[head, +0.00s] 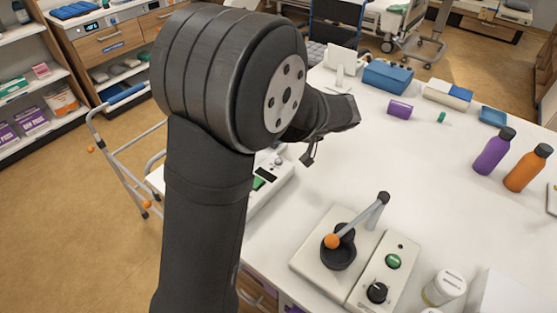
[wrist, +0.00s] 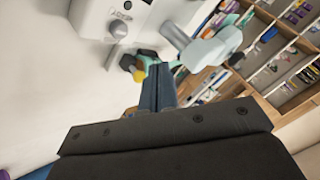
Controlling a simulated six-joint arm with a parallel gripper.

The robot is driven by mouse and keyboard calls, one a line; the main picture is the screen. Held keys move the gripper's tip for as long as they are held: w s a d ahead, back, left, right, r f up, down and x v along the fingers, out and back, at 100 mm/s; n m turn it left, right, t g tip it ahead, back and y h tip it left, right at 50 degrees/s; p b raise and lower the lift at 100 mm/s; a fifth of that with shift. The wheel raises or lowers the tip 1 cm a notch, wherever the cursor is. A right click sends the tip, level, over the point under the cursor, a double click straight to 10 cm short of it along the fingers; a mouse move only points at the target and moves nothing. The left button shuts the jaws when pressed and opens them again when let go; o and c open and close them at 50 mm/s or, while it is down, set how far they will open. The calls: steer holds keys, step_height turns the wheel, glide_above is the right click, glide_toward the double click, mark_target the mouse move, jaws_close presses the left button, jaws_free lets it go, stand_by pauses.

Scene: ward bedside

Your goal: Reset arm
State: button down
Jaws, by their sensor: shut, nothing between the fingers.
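My gripper (wrist: 158,78) shows in the wrist view with its dark fingers shut together and nothing between them. It points toward a white device (wrist: 105,18) with a grey knob (wrist: 118,30); I cannot tell the distance. In the head view my dark arm rises in the left middle and hides part of the table. My gripper's end (head: 309,155) shows only partly there, above the table's left edge.
A walker (head: 118,160) stands left. The table's middle is clear.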

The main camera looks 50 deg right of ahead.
steer(key=shift+f, duration=0.1)
steer(key=shift+f, duration=0.7)
step_height(320, 180, up, 5)
steer(key=shift+r, duration=0.2)
